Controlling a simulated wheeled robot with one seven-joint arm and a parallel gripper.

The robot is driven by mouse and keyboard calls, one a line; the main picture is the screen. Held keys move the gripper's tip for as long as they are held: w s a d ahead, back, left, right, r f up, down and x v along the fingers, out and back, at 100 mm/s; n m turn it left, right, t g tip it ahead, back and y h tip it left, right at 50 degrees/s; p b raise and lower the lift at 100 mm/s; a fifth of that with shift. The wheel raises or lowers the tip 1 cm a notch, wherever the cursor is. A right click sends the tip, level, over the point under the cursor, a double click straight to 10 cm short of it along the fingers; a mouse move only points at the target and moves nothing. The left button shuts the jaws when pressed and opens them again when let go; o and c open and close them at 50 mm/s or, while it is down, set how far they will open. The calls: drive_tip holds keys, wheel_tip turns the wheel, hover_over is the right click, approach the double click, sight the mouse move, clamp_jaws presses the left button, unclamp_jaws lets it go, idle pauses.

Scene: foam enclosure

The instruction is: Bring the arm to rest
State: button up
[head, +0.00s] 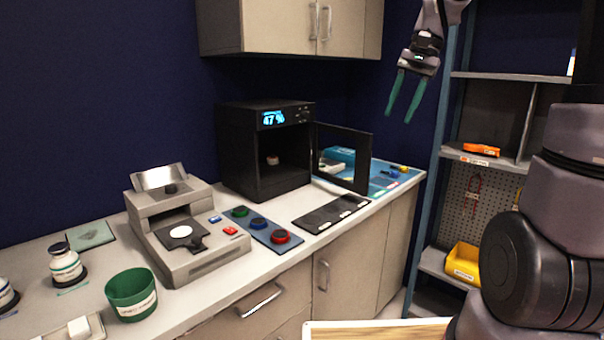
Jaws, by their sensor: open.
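My gripper (402,96) hangs in the air at the upper right, its two green fingers pointing down and spread apart with nothing between them. It shows in front of the dark blue wall and the left post of the shelf unit, above the counter's right end. My arm fills the right edge of the view, and the links between it and the gripper are out of frame at the top.
A black cabinet (232,150) with its door (358,150) swung open stands on the counter (215,285). A grey machine (190,225), a green cup (132,296) and bottles stand left. A shelf unit (510,78) stands right, and a wall cupboard (270,25) hangs above.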

drive_tip(key=s+d+r+n+t+h, duration=0.1)
drive_tip(key=s+t, duration=0.6)
drive_tip(key=s, duration=0.8)
drive_tip(key=shift+s+d+n, duration=0.15)
drive_tip(key=shift+d+n, duration=0.45)
drive_tip(key=shift+d, duration=0.05)
